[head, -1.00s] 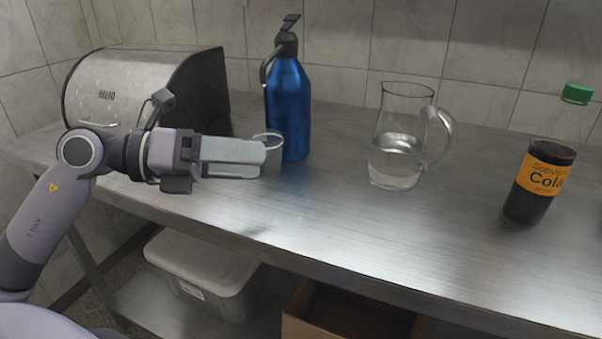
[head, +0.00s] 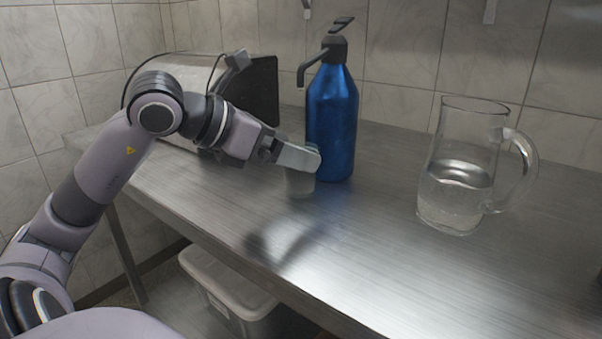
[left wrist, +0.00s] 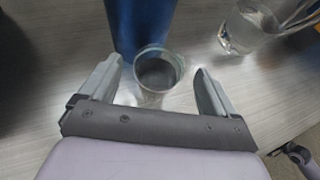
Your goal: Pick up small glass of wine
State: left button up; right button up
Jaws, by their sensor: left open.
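A small clear glass (head: 300,183) stands upright on the metal counter, just in front of a blue pump bottle. In the head view my left gripper (head: 308,158) hides its upper part. In the left wrist view the glass (left wrist: 158,75) shows from above, between the two spread fingers of my left gripper (left wrist: 160,66), with a gap on each side. Its inside looks grey, and I cannot tell whether it holds wine. My left gripper is open and level with the glass's upper part.
The blue pump bottle (head: 332,122) stands close behind the glass. A glass jug (head: 456,196) of clear liquid stands to the right. A metal bread box (head: 262,88) is behind my left arm. The counter (head: 370,255) is clear in front. A lidded plastic bin (head: 232,290) sits below.

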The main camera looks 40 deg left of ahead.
pick_arm(q)
jog(key=shift+x, duration=1)
jog(key=shift+w+d+f, duration=0.1)
jog(key=shift+w+f, duration=0.2)
jog(key=shift+w, duration=0.15)
pick_arm(e)
jog(key=shift+s+d+f, duration=0.1)
jog(key=shift+d+f, duration=0.15)
jog(key=shift+d, duration=0.1)
pick_arm(q)
jog(key=c, duration=1.2)
jog(key=shift+r, duration=0.15)
pick_arm(e)
jog(key=shift+r, duration=0.1)
